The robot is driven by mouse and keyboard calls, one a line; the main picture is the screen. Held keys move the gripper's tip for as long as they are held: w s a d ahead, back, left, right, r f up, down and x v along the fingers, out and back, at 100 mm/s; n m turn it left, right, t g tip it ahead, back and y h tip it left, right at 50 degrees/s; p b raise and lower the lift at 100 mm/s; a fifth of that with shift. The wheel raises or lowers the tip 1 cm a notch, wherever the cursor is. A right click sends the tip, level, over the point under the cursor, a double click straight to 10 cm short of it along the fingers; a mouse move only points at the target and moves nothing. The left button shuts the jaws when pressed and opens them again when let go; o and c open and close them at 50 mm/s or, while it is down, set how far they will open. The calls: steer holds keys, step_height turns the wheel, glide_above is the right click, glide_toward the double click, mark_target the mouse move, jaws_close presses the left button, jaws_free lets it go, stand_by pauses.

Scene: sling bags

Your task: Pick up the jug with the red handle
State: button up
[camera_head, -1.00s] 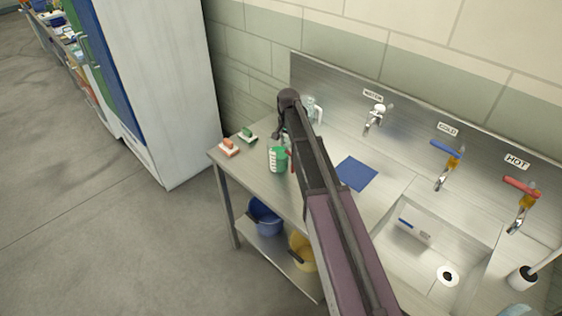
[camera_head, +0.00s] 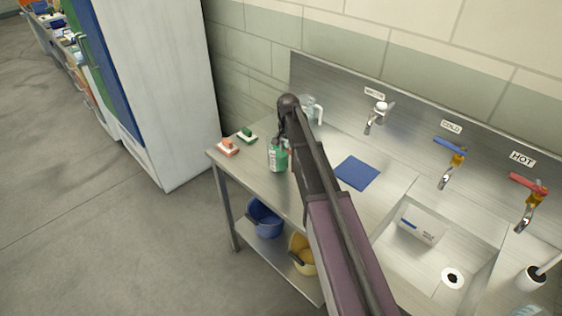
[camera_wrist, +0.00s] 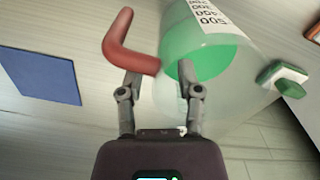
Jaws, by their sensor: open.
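The jug with the red handle (camera_wrist: 125,45) shows close up in the wrist view, with a clear body (camera_wrist: 225,65), green inside and printed numbers on its side. In the head view the green jug (camera_head: 278,156) stands on the metal counter, partly behind my arm. My gripper (camera_wrist: 160,70) is open at the jug. Its left fingertip is by the lower bend of the red handle, and its right fingertip overlaps the jug's green part. The handle's end lies between the fingertips in the picture; contact cannot be told.
A clear jug with a white handle (camera_head: 314,110) stands behind my arm near the wall. A blue cloth (camera_head: 357,173) lies right, before the sink (camera_head: 470,245) and taps. Buckets (camera_head: 264,218) sit below.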

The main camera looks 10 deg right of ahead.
steer(key=shift+f+b, duration=0.85)
steer(key=shift+f, duration=0.3)
jaws_close()
